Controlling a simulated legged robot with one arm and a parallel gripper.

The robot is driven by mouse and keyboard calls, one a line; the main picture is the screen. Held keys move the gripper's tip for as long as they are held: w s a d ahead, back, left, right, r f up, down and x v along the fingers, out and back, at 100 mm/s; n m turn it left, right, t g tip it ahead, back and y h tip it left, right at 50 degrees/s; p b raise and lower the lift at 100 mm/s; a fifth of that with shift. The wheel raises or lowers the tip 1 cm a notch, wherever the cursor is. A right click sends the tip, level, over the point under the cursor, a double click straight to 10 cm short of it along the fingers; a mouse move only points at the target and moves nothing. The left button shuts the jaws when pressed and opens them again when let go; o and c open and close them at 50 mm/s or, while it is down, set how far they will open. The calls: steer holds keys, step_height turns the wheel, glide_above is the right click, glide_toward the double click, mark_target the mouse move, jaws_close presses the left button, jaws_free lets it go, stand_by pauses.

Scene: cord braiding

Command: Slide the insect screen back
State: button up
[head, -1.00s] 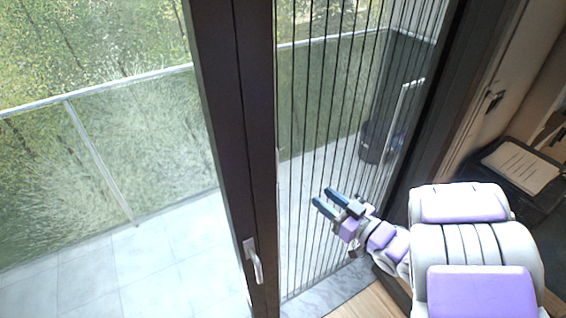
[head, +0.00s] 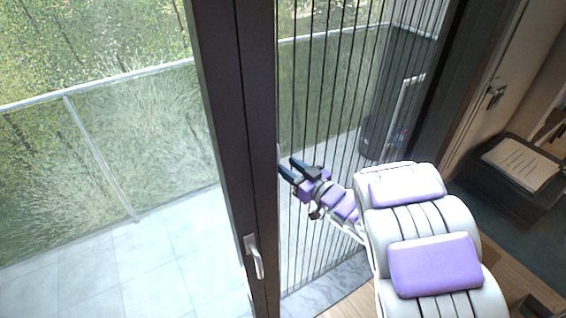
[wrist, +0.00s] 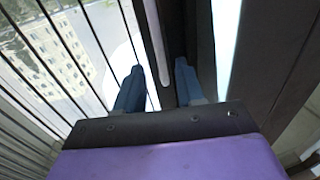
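The insect screen (head: 335,110) is a sheet with dark vertical lines. It spans the opening from the dark door frame (head: 240,130) to the right-hand jamb. In the wrist view its lines (wrist: 50,60) run along the left. A pale narrow upright grip strip (wrist: 154,40) on a dark bar shows between and beyond my fingertips. My gripper (head: 286,169) is open, its two dark blue fingers apart, close to the screen's left edge. The wrist view shows the open fingers too (wrist: 159,72). Whether either finger touches the strip, I cannot tell.
A door handle (head: 254,257) sits low on the dark frame. A tiled balcony (head: 130,265) with a glass railing (head: 120,150) lies outside. A dark bin (head: 375,138) stands behind the screen. At right, papers (head: 520,163) lie on a dark surface.

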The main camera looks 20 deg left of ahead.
steer(key=x, duration=0.3)
steer(key=shift+a, duration=0.15)
steer(key=shift+c, duration=0.5)
jaws_close()
